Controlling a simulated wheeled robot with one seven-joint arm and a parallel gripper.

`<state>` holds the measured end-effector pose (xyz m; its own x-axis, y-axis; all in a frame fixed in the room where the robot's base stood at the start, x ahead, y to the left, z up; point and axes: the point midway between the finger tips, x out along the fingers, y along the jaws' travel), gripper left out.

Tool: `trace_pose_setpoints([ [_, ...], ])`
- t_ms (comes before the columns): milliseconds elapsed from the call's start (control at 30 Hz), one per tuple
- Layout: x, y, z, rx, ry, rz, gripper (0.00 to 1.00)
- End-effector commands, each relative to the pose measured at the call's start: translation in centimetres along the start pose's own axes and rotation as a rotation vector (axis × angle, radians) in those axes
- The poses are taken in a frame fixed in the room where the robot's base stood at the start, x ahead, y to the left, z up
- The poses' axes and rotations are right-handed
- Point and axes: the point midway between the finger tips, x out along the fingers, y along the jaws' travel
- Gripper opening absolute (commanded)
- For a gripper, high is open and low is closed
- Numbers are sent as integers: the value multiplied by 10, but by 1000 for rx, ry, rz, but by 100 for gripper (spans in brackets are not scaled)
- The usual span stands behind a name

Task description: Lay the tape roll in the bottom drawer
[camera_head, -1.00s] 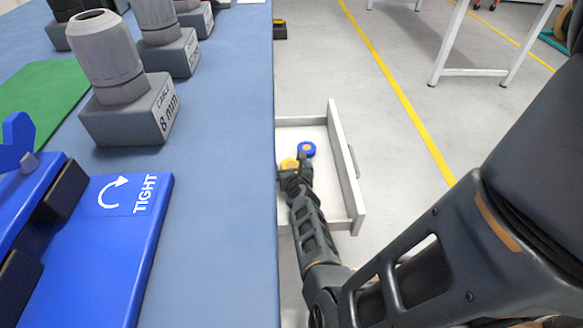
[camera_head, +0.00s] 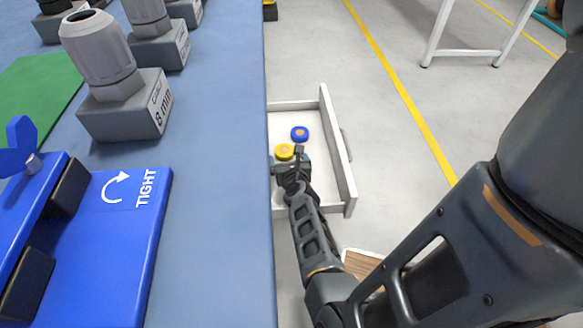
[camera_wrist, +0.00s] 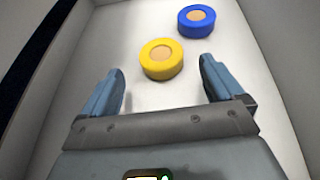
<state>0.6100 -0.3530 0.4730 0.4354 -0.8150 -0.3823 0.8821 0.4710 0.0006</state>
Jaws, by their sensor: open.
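The open drawer (camera_head: 345,165) is white inside and juts out beside the blue bench. A yellow tape roll (camera_head: 284,151) and a blue tape roll (camera_head: 300,133) lie flat on its floor, apart from each other. In the wrist view the yellow roll (camera_wrist: 161,60) lies just ahead of my fingers, and the blue roll (camera_wrist: 196,21) is farther off to the right. My gripper (camera_wrist: 162,88) is open and empty, over the drawer (camera_wrist: 255,75). In the head view my gripper (camera_head: 288,165) is partly hidden by the arm, close to the yellow roll.
The blue bench top (camera_head: 215,200) borders the drawer on the left and carries grey blocks with cable glands (camera_head: 125,100) and a blue fixture (camera_head: 130,235) marked TIGHT. Grey floor lies right of the drawer. A wooden-topped item (camera_head: 362,263) shows below it.

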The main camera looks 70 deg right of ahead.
Motion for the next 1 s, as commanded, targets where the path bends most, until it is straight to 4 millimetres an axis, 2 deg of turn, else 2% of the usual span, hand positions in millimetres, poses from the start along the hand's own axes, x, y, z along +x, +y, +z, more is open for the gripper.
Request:
trace_pose_setpoints([
  [200,-31,2,0,0,1,3,94],
  [433,-56,1,0,0,1,2,94],
  [1000,-66,2,2,-41,-9,4,94],
])
